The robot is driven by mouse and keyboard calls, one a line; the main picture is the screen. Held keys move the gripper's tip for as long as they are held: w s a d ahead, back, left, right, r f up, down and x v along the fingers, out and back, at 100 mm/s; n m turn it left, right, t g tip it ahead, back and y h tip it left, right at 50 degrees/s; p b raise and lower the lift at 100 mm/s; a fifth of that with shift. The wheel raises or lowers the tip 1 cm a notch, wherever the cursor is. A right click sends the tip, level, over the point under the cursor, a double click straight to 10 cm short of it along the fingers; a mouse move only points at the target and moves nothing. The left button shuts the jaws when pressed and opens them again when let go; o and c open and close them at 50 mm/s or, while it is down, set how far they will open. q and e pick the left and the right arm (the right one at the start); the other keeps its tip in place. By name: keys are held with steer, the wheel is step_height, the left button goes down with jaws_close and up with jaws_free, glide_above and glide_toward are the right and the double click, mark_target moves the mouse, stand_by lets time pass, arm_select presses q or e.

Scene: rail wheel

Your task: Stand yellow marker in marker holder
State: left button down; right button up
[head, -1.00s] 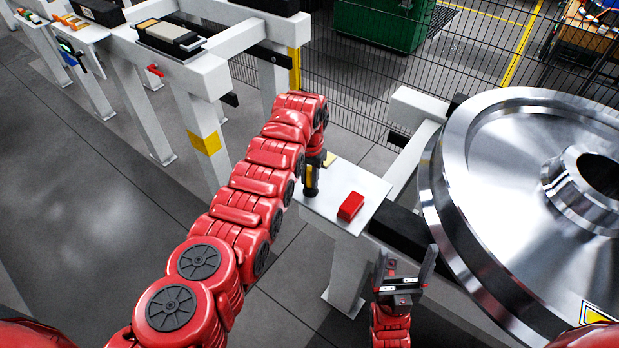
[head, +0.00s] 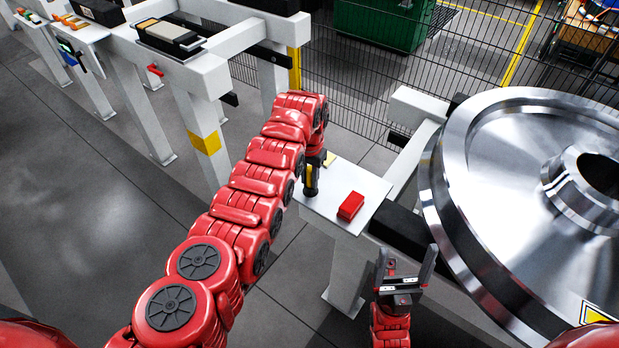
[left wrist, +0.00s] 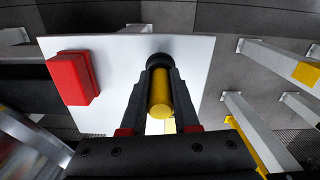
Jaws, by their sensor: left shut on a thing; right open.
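The yellow marker (left wrist: 159,95) is between the two dark fingers of my left gripper (left wrist: 160,72) in the left wrist view. My left gripper (head: 310,186) is shut on it over the white plate (head: 334,212), and the marker looks about upright in the head view. A black round part (left wrist: 160,59) shows at the marker's far end; I cannot tell whether it is a cap or the marker holder. No holder can be clearly made out. My right gripper (head: 406,262) is open and empty, in front of the plate and left of the wheel.
A red block (head: 350,206) lies on the plate, right of my left gripper. A pale yellow item (head: 330,159) lies behind the gripper. The large steel wheel (head: 500,200) fills the right side. A wire fence (head: 370,90) stands behind.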

arm_select(q)
steer(key=shift+b, duration=0.3)
stand_by(0.5)
stand_by(0.6)
steer(key=c, duration=0.6)
jaws_free()
steer(key=shift+r, duration=0.1)
steer(key=shift+w+r, duration=0.1)
steer(key=shift+r, duration=0.15)
step_height(320, 180, up, 17)
steer(key=shift+f+b, duration=0.15)
steer(key=shift+b, duration=0.5)
